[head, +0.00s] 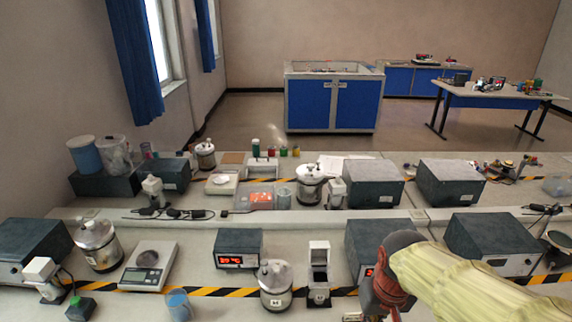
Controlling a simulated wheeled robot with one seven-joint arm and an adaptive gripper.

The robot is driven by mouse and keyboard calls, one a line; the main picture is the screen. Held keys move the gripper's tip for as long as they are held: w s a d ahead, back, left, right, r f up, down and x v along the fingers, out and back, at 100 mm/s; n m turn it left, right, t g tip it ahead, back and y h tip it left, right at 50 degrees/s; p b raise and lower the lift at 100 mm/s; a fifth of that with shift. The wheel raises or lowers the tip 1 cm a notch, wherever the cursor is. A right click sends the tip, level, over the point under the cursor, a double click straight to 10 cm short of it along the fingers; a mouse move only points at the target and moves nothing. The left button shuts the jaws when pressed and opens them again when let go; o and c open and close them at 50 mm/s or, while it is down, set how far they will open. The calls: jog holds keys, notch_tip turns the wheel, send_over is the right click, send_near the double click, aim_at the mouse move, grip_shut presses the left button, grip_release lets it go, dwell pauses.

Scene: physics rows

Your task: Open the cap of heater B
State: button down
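No readable "B" marking shows, so I cannot tell which device is heater B. A lidded metal pot (276,290) with a small label stands at the front middle of the bench, its lid on. Just right of it is a small white and black device (319,274); its upright white top part looks raised. Other lidded metal pots stand at the front left (97,248) and on the back row (309,188). My gripper (381,306), red and dark, is at the bottom right, right of the white and black device and apart from it. Its fingertips are unclear, and nothing is clearly held.
A dark box with a red display (238,250) stands behind the front pot. More dark boxes (490,240) stand at right. A scale (148,268) and a blue cup (179,304) are at left. Yellow-black tape crosses the crowded bench.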

jog(key=s+f+t+b, duration=0.2)
jog(key=s+t+b, duration=0.2)
jog(key=s+b, duration=0.4)
jog(key=shift+s+d+b, duration=0.15)
jog(key=shift+d+b, duration=0.1)
jog(key=shift+b, duration=0.6)
